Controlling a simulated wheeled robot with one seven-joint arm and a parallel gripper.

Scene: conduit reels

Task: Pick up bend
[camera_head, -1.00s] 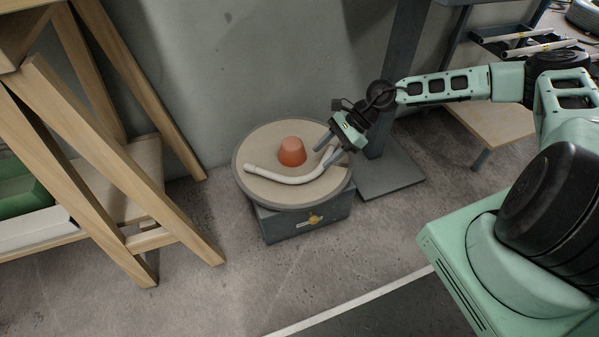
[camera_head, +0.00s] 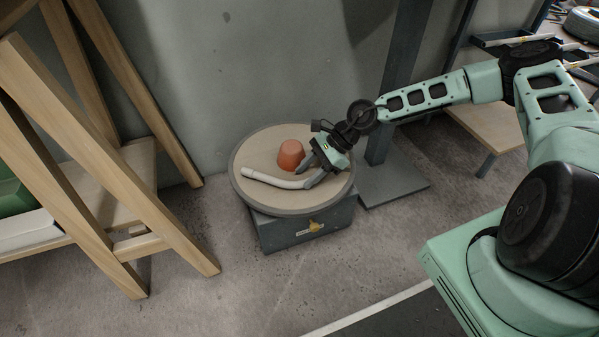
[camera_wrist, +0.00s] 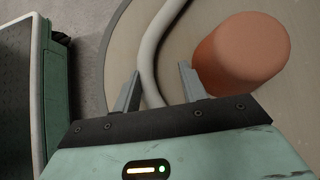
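The bend (camera_head: 276,181) is a white curved pipe lying on a round tan turntable (camera_head: 257,202) with a grey rim. My gripper (camera_head: 306,175) is low over the right part of the turntable, at the bend's right end. In the wrist view my gripper (camera_wrist: 157,88) is open, with the bend (camera_wrist: 148,67) running between its two fingers. I cannot tell whether either finger touches it. The bend's right end is hidden by the gripper in the head view. An orange-brown tapered block (camera_head: 291,154) stands on the turntable behind the bend; it also shows in the wrist view (camera_wrist: 240,52), close beside the right finger.
The turntable sits on a grey box base (camera_head: 305,229) on the concrete floor. Wooden trestle legs (camera_head: 135,190) stand at the left. A grey post (camera_head: 400,80) rises behind my gripper, and a wall is behind the turntable. The floor in front is clear.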

